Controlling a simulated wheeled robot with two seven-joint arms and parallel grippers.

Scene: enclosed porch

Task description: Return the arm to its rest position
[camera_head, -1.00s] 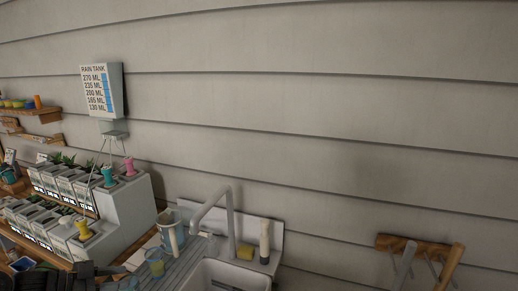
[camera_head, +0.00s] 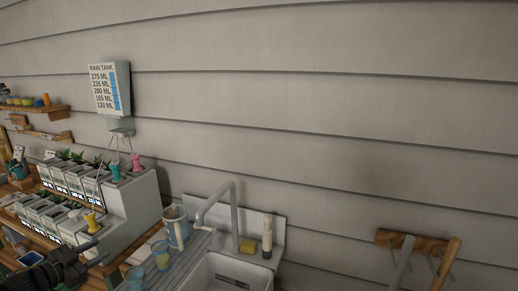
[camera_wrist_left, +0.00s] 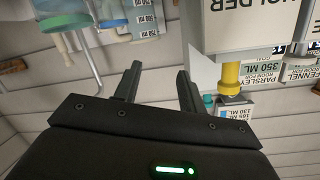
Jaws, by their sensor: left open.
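My left gripper (camera_head: 98,252) is dark and shows at the bottom left of the head view, over the front of the wooden counter, beside the stepped plant stand (camera_head: 135,205). In the left wrist view its two fingers (camera_wrist_left: 157,82) stand apart, with only the wall boards between them. The gripper is open and empty. To its right in that view is a white block marked "holder" (camera_wrist_left: 250,25) with a yellow peg (camera_wrist_left: 231,78) close to the right finger. My right gripper is not in view.
A jug (camera_head: 177,222) and a glass (camera_head: 162,256) stand near the sink (camera_head: 235,268) and its tap (camera_head: 233,205). A rain tank (camera_head: 121,90) hangs on the wall above the stand. Tools hang from a rack (camera_head: 412,240) at right. The upper wall is clear.

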